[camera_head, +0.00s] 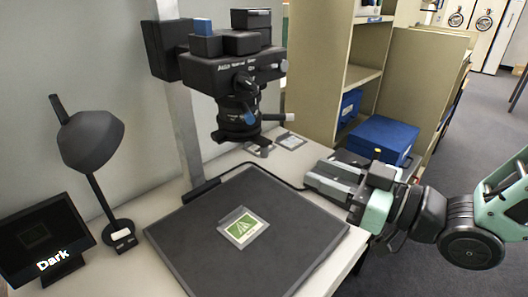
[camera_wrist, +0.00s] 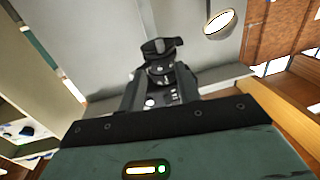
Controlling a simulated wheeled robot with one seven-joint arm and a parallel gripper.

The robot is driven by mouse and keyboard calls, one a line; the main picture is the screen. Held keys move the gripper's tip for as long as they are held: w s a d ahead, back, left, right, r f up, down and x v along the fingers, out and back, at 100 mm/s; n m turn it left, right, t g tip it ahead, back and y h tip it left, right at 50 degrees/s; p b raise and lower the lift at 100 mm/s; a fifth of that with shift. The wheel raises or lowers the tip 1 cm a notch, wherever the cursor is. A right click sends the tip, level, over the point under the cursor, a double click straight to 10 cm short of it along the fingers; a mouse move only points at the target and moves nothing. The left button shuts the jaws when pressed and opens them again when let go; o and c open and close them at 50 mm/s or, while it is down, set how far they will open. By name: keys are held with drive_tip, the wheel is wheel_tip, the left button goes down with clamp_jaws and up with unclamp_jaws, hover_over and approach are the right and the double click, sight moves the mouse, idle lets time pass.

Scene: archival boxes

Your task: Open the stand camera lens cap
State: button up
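The black stand camera (camera_head: 232,75) hangs on a pale column with its lens (camera_head: 238,112) pointing down. A wide dark piece at the lens's lower end (camera_head: 236,134) looks like the cap; I cannot tell whether it is shut. A blue piece and a white-tipped lever stick out near the lens. My gripper (camera_head: 312,172) is right of and below the lens, apart from it, pointing left over the board's right side. In the wrist view, its fingers (camera_wrist: 160,88) are spread with nothing held, and a dark part of the stand camera (camera_wrist: 160,48) shows beyond them.
A green card (camera_head: 243,227) lies on the dark board (camera_head: 180,240). A desk lamp (camera_head: 90,140) and a screen reading "Dark" (camera_head: 50,262) stand left. Small flat items (camera_head: 290,141) lie behind the board. A blue box (camera_head: 383,137) and shelves stand behind my gripper.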

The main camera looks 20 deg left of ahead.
sight(267, 152)
drive_tip(key=x, duration=1.2)
drive_tip(key=shift+w+a, duration=0.1)
drive_tip(key=shift+a, duration=0.3)
clamp_jaws()
